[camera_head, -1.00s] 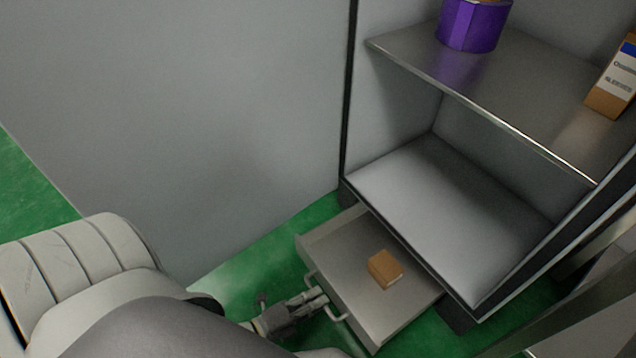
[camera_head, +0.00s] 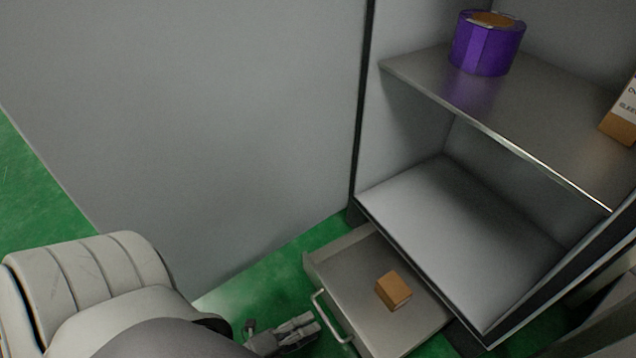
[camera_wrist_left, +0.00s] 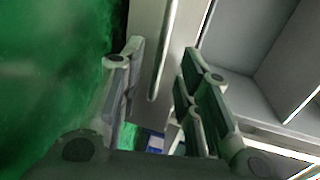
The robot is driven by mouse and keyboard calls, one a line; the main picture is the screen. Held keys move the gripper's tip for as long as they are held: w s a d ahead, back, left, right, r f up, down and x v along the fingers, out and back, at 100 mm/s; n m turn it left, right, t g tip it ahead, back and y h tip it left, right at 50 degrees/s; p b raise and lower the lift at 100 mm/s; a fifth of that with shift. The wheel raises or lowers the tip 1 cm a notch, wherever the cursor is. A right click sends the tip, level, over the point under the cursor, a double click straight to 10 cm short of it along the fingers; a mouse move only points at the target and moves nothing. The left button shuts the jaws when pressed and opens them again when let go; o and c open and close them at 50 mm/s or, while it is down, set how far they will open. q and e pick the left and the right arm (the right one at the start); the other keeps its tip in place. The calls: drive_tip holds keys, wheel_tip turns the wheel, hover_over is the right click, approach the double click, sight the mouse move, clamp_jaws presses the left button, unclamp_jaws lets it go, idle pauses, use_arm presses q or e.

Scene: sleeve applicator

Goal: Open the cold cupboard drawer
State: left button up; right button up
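The cold cupboard's drawer (camera_head: 350,272) is pulled out at the bottom of the cupboard, with its inside showing. Its bar handle (camera_head: 330,318) is on the front face. My left gripper (camera_head: 310,325) is low by the floor, just left of the handle and apart from it. In the left wrist view my left gripper (camera_wrist_left: 161,65) has its fingers spread with nothing held. The handle (camera_wrist_left: 164,50) appears ahead, in the gap between the fingers. My right gripper is not in view.
A small brown box (camera_head: 393,291) lies in the drawer. A purple container (camera_head: 487,43) and a white-and-brown box (camera_head: 622,118) stand on the cupboard's upper shelf (camera_head: 500,110). The lower shelf (camera_head: 450,215) is empty. Green floor (camera_head: 262,278) is clear left of the drawer.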

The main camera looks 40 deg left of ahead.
use_arm(q)
drive_tip(key=v, duration=0.7)
drive_tip(key=shift+s, duration=0.2)
